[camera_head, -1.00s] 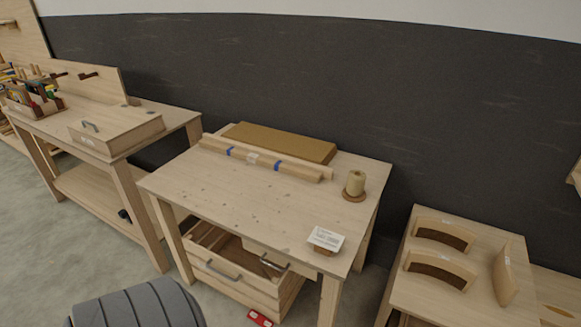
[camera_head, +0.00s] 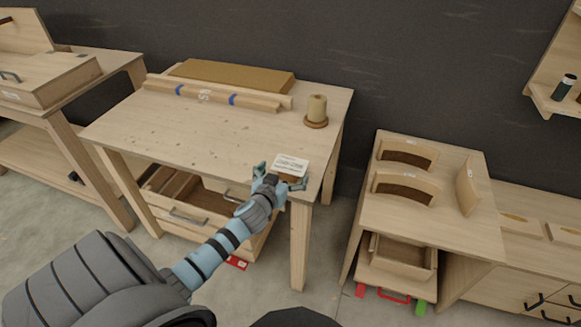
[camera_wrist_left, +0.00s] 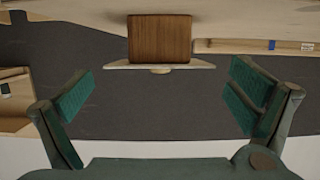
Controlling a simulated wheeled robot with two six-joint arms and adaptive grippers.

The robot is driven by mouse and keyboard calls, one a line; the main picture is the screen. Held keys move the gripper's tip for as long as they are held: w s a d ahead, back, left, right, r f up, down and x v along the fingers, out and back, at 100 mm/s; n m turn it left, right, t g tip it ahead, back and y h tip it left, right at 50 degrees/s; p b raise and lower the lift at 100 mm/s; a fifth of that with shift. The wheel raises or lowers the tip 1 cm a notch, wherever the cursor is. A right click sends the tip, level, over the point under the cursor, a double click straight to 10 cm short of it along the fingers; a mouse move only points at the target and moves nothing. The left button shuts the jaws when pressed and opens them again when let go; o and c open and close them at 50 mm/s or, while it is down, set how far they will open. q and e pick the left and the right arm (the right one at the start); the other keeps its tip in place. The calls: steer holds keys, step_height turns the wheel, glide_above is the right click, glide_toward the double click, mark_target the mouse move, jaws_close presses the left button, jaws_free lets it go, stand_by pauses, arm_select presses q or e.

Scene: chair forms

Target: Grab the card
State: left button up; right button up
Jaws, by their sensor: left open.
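The white card (camera_head: 291,163) with printed lines rests on a small brown wooden block at the front right corner of the middle table (camera_head: 200,125). In the left wrist view, which looks upside down, the card (camera_wrist_left: 190,66) shows nearly edge-on against the brown block (camera_wrist_left: 160,38). My left gripper (camera_head: 281,178) is open and empty at the table's front edge, just in front of the card. In the left wrist view, the card and block lie ahead, between the lines of its two green-padded fingers (camera_wrist_left: 162,90). My right gripper is not in view.
A spool on a round base (camera_head: 316,110) stands behind the card. Long wooden pieces with blue bands (camera_head: 210,95) and a brown board (camera_head: 232,76) lie at the table's back. Below is an open drawer (camera_head: 190,197). A side table (camera_head: 430,215) with curved wooden forms stands right.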

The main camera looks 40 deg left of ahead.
mark_target(290, 163)
arm_select(q)
steer(key=x, duration=0.5)
steer(key=shift+w+r+b, duration=0.1)
steer(key=shift+w+b, duration=0.2)
steer(key=shift+s+r, duration=0.1)
steer(key=c, duration=0.6)
steer(key=shift+r, duration=0.1)
